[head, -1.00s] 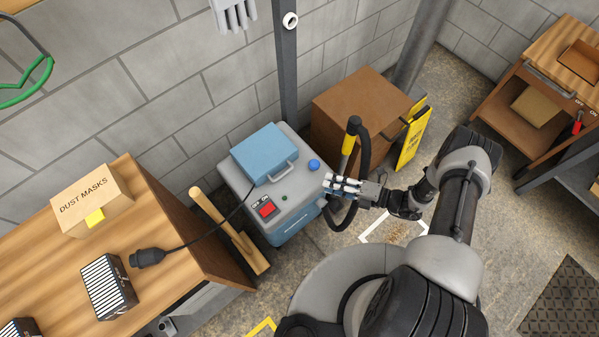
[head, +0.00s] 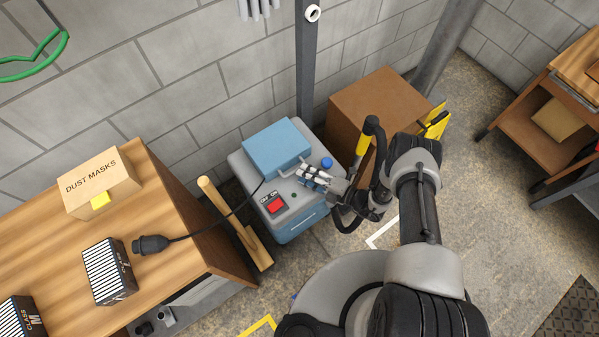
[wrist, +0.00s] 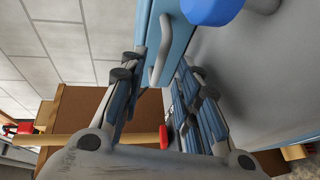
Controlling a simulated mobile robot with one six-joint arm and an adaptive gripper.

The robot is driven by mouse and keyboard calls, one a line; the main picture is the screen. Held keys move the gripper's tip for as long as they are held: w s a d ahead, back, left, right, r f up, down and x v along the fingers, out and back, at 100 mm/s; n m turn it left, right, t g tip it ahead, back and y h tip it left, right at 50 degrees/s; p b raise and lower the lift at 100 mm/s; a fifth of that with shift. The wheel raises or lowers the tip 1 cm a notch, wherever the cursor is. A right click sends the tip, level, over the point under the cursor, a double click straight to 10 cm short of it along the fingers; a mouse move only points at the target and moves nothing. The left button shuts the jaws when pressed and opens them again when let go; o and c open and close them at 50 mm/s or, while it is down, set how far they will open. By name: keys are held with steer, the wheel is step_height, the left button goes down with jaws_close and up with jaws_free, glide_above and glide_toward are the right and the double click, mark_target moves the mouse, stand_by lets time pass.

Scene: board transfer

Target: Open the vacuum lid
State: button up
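The vacuum (head: 240,170) stands against the wall with a grey top and blue body. Its blue lid (head: 277,146) lies flat and closed on top, with a grey handle (head: 294,168) at its front edge. A blue knob (head: 327,163) and a red switch (head: 275,205) are on the grey top. My gripper (head: 308,174) is just to the right of the handle, over the top. In the wrist view, the fingers (wrist: 158,78) are spread and empty. The handle (wrist: 160,55) shows between the fingertips, beyond them or just between; contact is not visible. The lid edge (wrist: 178,40) is behind it.
A wooden bench (head: 180,215) with a dust mask box (head: 95,180) and a black plug (head: 150,244) on a cable stands left. A wooden-handled tool (head: 232,220) leans between bench and vacuum. A brown cabinet (head: 375,105) and a black hose (head: 378,165) are right.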

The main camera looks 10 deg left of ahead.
steer(key=shift+x, duration=1.65)
jaws_close()
